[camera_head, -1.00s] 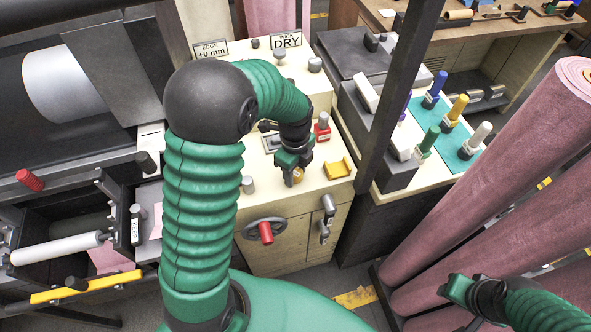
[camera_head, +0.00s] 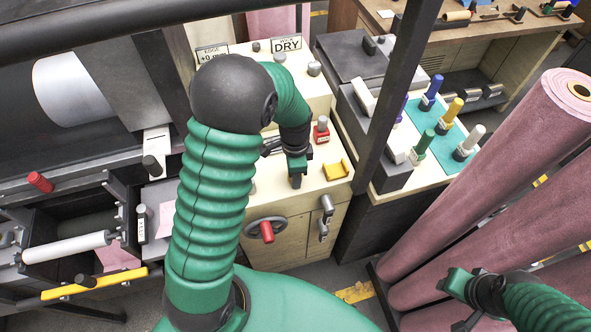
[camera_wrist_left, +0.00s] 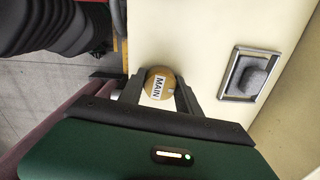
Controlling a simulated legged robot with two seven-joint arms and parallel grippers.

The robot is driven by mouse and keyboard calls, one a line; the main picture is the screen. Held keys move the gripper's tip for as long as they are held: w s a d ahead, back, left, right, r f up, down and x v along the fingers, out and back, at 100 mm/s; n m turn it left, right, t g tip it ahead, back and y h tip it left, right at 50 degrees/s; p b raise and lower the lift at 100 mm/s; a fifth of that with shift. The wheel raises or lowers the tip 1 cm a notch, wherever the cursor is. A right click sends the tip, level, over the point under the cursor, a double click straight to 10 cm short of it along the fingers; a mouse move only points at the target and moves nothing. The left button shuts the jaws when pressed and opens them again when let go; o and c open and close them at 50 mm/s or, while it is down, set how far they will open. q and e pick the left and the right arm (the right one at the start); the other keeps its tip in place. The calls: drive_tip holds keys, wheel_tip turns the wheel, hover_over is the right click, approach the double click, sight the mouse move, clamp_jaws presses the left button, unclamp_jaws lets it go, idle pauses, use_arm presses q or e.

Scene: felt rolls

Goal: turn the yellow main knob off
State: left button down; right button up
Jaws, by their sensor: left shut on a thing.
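The main knob (camera_wrist_left: 158,83) shows in the left wrist view as a round yellow-brown cap with a white MAIN label, the text running at a slant. My left gripper (camera_wrist_left: 158,92) has a dark finger on each side of it and is shut on it. In the head view my left gripper (camera_head: 296,181) points down onto the cream panel top (camera_head: 265,185), and it hides the knob there. My right gripper (camera_head: 464,322) is at the lower right, near the pink rolls; its fingers are too unclear to read.
A metal-framed dark rocker (camera_wrist_left: 249,74) sits beside the knob. A red knob (camera_head: 321,131) and a yellow bracket (camera_head: 337,170) stand near the gripper. A handwheel with a red grip (camera_head: 267,231) is on the panel front. Pink felt rolls (camera_head: 505,180) fill the right.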

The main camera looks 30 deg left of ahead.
use_arm(q)
drive_tip(key=shift+r, duration=0.1)
drive_tip(key=n+p, duration=0.3)
drive_tip(key=n, duration=0.3)
drive_tip(key=shift+r+n+p, duration=0.15)
drive_tip(key=shift+n+p, duration=0.15)
drive_tip(key=shift+p, duration=0.05)
drive_tip(key=shift+w+f+b, duration=0.1)
drive_tip(key=shift+f+b, duration=0.2)
drive_tip(key=shift+f, duration=0.05)
drive_tip(key=c, duration=1.3)
unclamp_jaws()
drive_tip(key=shift+o, duration=1.4)
